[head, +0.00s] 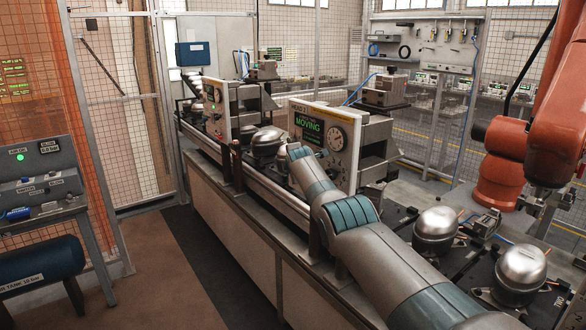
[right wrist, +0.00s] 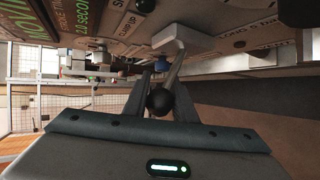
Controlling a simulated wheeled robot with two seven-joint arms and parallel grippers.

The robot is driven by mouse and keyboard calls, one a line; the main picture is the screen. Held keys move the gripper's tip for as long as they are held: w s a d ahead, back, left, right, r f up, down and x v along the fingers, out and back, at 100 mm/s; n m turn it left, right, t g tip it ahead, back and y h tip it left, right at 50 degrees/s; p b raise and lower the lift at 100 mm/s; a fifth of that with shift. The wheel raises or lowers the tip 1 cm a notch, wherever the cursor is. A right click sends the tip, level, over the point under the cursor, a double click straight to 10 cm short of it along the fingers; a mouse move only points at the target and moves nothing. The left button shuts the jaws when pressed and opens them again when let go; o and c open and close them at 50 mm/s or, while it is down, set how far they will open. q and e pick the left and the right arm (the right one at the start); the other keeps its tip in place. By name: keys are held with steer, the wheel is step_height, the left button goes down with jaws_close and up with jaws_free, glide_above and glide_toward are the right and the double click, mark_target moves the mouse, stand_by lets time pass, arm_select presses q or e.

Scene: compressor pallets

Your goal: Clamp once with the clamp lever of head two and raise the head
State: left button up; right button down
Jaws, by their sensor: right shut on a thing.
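The nearer head's panel (head: 347,142) carries a green display (head: 310,128) reading MOVING and a round gauge (head: 338,138). My right arm reaches across the line to this panel, and its gripper is hidden behind the arm in the head view. In the right wrist view, the clamp lever (right wrist: 173,68) is a metal rod from a pale bracket (right wrist: 186,36), ending in a black ball knob (right wrist: 160,102). My right gripper (right wrist: 165,78) is shut on the lever, one finger each side of it. My left gripper is not in view.
Silver compressors (head: 437,222) stand on dark pallets along the conveyor, with another at the lower right (head: 520,267). A second panel (head: 215,108) stands farther back. An orange robot arm (head: 553,125) is at the right. The floor aisle (head: 185,265) at the left is clear.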

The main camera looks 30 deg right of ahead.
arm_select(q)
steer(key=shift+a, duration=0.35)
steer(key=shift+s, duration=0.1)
arm_select(e)
steer(key=c, duration=1.5)
jaws_free()
steer(key=shift+o, duration=0.2)
arm_select(q)
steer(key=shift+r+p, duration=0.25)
steer(key=shift+p, duration=0.05)
arm_select(e)
steer(key=shift+s+r, duration=0.1)
steer(key=shift+r, duration=0.05)
steer(key=shift+p+v, duration=1)
steer(key=shift+v, duration=0.2)
arm_select(q)
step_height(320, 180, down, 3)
steer(key=b, duration=0.4)
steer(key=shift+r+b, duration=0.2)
steer(key=shift+b, duration=0.1)
arm_select(e)
steer(key=v, duration=1.4)
steer(key=shift+s+a, duration=0.2)
steer(key=shift+s, duration=0.1)
